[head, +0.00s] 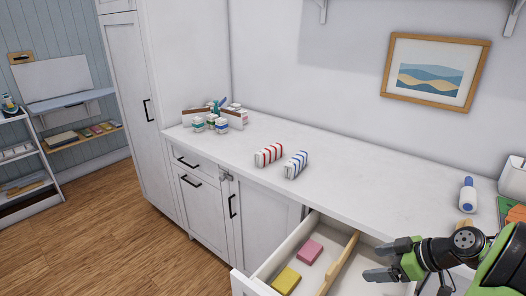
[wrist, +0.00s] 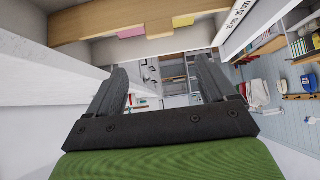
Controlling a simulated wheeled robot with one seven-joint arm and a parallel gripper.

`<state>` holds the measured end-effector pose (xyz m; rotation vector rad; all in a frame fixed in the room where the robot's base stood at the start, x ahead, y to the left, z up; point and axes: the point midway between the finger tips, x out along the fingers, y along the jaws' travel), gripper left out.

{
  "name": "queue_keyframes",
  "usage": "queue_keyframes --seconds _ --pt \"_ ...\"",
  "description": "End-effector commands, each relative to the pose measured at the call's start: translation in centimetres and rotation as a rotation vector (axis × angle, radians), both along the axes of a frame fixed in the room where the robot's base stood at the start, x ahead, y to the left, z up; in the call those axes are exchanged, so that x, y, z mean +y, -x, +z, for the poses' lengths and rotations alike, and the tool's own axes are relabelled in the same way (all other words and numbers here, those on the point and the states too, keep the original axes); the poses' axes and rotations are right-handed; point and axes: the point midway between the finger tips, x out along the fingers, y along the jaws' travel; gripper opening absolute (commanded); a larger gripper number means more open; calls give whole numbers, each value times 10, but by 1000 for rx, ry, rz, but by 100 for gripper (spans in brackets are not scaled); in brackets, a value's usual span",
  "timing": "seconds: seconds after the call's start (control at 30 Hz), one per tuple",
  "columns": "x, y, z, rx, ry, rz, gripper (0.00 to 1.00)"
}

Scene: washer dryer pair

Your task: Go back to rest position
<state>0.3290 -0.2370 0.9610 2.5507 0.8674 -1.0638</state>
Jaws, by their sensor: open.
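My gripper (head: 380,260) is at the lower right of the head view, its two dark fingers spread apart with nothing between them. It is over or beside the right part of an open drawer (head: 245,287); the exact height is hard to tell. In the wrist view the gripper (wrist: 168,75) also shows open and empty. The drawer holds a pink block (head: 311,252) and a yellow block (head: 286,280) left of a wooden divider (head: 338,264). The pink block (wrist: 131,32) and yellow block (wrist: 183,20) also show in the wrist view.
A white counter (head: 345,185) runs above the drawer. On it lie a red-striped roll (head: 268,154) and a blue-striped roll (head: 296,164), with several small jars (head: 211,122) at the far left. A white and blue bottle (head: 467,195) stands at right. The wooden floor (head: 110,230) at left is clear.

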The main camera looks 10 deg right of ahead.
Motion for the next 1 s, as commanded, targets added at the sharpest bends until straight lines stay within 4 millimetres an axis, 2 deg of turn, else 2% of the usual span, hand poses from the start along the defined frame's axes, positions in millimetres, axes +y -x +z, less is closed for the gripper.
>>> queue_keyframes --seconds 0.07,0.13,0.27,0.3,0.4,0.5,0.6,0.7,0.8,1.0 --pt "14 -6 12 29 13 4 84" --pt "43 -13 34 95 37 -7 84" --pt "118 -8 83 246 109 -94 84" --pt "140 -1 96 277 131 -134 84" --pt "186 28 125 323 174 -247 84" --pt "220 68 147 328 190 -375 84" --pt "236 107 160 308 168 -498 84" --pt "239 134 164 288 130 -590 84" --pt "237 146 164 280 103 -639 84" --pt "236 148 162 281 97 -652 84"
